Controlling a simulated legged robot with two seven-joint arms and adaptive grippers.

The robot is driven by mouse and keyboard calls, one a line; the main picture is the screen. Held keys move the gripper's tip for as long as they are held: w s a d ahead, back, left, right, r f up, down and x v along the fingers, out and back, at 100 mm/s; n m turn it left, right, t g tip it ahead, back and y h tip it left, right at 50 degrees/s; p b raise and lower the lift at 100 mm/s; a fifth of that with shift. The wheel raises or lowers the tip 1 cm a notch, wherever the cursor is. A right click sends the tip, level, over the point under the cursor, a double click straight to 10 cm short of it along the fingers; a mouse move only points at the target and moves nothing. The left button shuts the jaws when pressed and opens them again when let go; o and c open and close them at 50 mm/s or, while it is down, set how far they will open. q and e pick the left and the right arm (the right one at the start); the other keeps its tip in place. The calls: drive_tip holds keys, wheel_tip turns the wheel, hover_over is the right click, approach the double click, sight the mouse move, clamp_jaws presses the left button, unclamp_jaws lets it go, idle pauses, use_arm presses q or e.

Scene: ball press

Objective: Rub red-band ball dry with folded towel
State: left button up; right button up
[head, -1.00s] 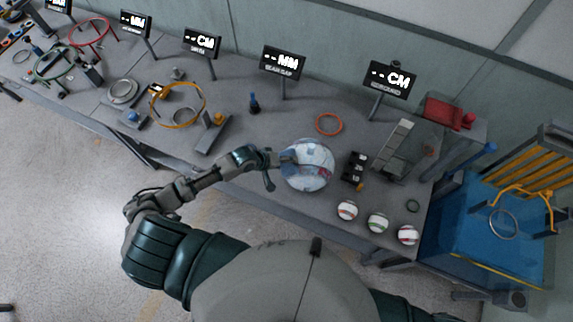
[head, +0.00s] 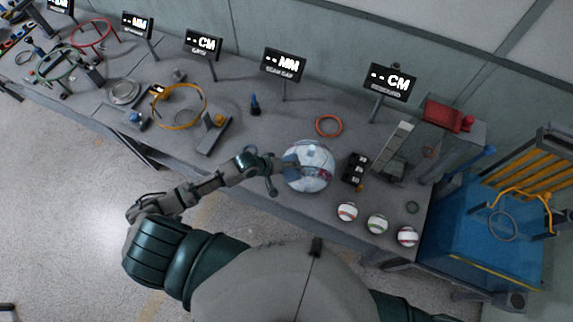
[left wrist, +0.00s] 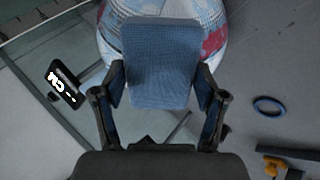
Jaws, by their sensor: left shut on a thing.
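A large white and pale-blue ball with red patches (head: 312,170) sits on the table near its front edge; its top also shows in the left wrist view (left wrist: 213,42). My left gripper (head: 284,164) is at the ball's left side. In the left wrist view my left gripper (left wrist: 160,100) is shut on a blue folded towel (left wrist: 160,62). The towel overlaps the ball there and appears to be against its surface. The ball's far side and the part behind the towel are hidden. My right gripper is out of view.
Three small striped balls (head: 377,224) stand to the right along the front edge. A black block with white markings (head: 355,168) is close to the large ball's right. An orange-red ring (head: 329,126) lies behind it. A blue bin (head: 480,235) stands at the right.

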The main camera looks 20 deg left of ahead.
use_arm(q)
drive_tip(key=shift+w+a, duration=1.05)
drive_tip(key=shift+a, duration=0.05)
drive_tip(key=shift+s+d, duration=1.05)
drive_tip(key=shift+d, duration=0.05)
idle(2.9)
drive_tip(key=shift+w+a, duration=1.05)
drive_tip(key=shift+a, duration=0.05)
drive_tip(key=shift+r, duration=0.1)
